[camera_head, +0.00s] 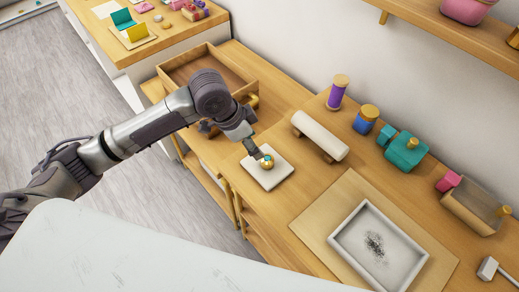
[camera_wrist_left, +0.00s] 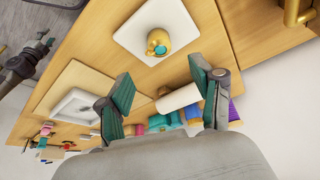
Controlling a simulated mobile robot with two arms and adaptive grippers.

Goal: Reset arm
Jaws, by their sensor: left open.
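My left gripper (camera_head: 259,154) reaches in from the left over the wooden table. In the left wrist view its two green-padded fingers (camera_wrist_left: 160,98) stand wide apart with nothing between them. A small gold charm with a teal top (camera_head: 266,161) sits on a white square tile (camera_head: 276,180), close by the gripper's tip in the head view. In the left wrist view the charm (camera_wrist_left: 158,42) lies on the tile beyond the fingers, apart from them.
A tray with dark powder (camera_head: 345,240) lies at front right. An open wooden box (camera_head: 180,72) is behind.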

